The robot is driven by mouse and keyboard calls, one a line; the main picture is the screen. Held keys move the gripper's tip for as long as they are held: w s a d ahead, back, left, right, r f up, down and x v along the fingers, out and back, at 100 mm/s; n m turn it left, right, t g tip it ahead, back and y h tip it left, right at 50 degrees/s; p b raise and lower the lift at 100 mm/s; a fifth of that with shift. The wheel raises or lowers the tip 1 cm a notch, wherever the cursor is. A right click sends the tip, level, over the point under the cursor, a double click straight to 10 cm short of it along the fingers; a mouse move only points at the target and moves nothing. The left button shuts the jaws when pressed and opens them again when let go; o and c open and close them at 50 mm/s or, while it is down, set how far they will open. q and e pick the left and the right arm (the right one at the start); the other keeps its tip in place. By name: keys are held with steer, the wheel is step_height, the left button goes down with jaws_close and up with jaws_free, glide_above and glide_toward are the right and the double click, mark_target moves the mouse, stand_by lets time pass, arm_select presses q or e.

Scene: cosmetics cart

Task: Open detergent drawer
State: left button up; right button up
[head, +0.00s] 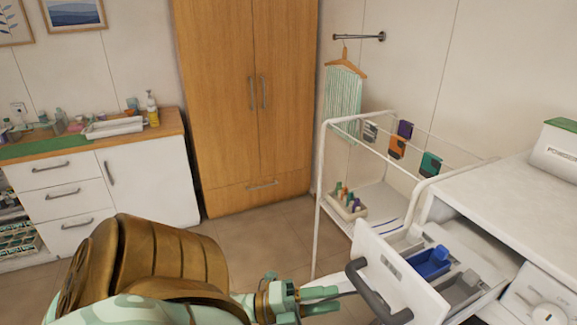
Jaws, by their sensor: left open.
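The detergent drawer (385,268) stands pulled out of the white washing machine (505,195) at the lower right, its inner compartments showing. A blue compartment insert (430,262) and a grey one (460,288) sit inside. A dark grey bar handle (372,289) is on the drawer's white front. My left gripper (335,299), green and white, is open just left of the handle. Its fingers point toward the handle, and nothing shows between them. It looks apart from the handle, though the exact gap is hard to judge. My right gripper is out of view.
A white drying rack (318,200) with several hanging packs stands behind the drawer, with a caddy of bottles (345,203) low inside. A white box (556,150) sits on the machine. A wooden wardrobe (230,105) and white cabinet (150,180) stand behind; floor (270,235) before them is clear.

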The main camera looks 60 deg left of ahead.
arm_select(q)
steer(key=b+v, duration=0.1)
steer(key=v, duration=0.7)
steer(key=shift+f, duration=0.1)
step_height(320, 180, down, 30)
steer(key=s+n+g+y+b, duration=0.1)
steer(key=n+g+y+b, duration=0.35)
steer(key=n+y, duration=0.7)
steer(key=s+d+f+n+g+h+b, duration=0.1)
steer(key=s+d+f+n+g, duration=0.3)
steer(key=s+f, duration=0.5)
steer(key=s+d+f+n+g+h+b, duration=0.1)
steer(key=s+d+f+n+g, duration=0.4)
steer(key=f, duration=0.8)
steer(key=s+d+g, duration=0.3)
steer(key=s, duration=0.1)
steer(key=shift+s+f, duration=0.2)
steer(key=shift+f, duration=0.2)
